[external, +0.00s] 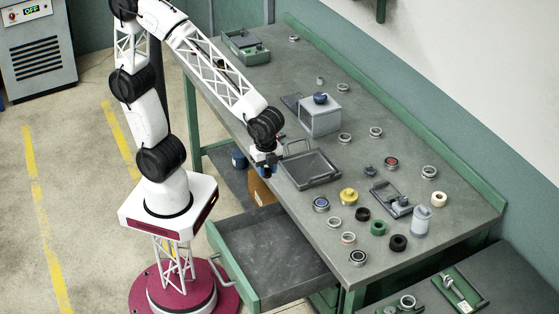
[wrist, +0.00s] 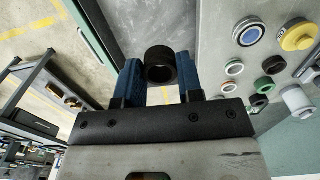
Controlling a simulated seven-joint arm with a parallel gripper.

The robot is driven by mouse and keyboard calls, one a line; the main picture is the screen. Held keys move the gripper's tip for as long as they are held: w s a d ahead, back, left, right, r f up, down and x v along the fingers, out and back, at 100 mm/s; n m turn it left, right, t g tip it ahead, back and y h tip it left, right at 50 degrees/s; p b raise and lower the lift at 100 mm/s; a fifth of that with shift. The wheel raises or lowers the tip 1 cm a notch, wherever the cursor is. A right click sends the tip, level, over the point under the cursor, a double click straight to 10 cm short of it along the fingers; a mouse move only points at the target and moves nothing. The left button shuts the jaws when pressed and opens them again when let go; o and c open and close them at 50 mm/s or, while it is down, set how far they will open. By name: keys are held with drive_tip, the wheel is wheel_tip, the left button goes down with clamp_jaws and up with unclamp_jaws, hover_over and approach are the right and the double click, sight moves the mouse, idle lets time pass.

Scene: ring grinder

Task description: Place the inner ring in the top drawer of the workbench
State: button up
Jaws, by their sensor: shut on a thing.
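My gripper (external: 265,170) hangs at the left edge of the workbench top, beside a grey tray. In the wrist view its blue-padded fingers (wrist: 160,85) are shut on a dark, hollow ring (wrist: 160,65), the inner ring, held between the tips. In the external view the ring is too small to make out. The top drawer (external: 265,255) of the workbench is pulled open, with a green front and handle and an empty-looking grey inside. In the wrist view the grey drawer floor (wrist: 150,25) shows beyond the ring, which appears above it and apart from it.
The workbench top (external: 280,85) carries a grey tray (external: 312,170), a grey box (external: 320,115), a yellow part (external: 349,196), a grey bottle (external: 421,220) and several rings. A brown box (external: 260,190) sits under the bench. Another bench (external: 475,265) stands at lower right.

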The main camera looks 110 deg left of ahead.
hover_over(268, 236)
wheel_tip(268, 236, down, 19)
drive_tip(key=shift+r, duration=0.15)
drive_tip(key=shift+d, duration=0.1)
idle(0.4)
drive_tip(key=shift+f, duration=2.9)
drive_tip(key=shift+f, duration=0.15)
drive_tip(key=shift+s+f, duration=0.1)
drive_tip(key=shift+f, duration=1.85)
drive_tip(key=o, duration=0.9)
drive_tip(key=shift+f, duration=0.1)
drive_tip(key=shift+o, duration=0.2)
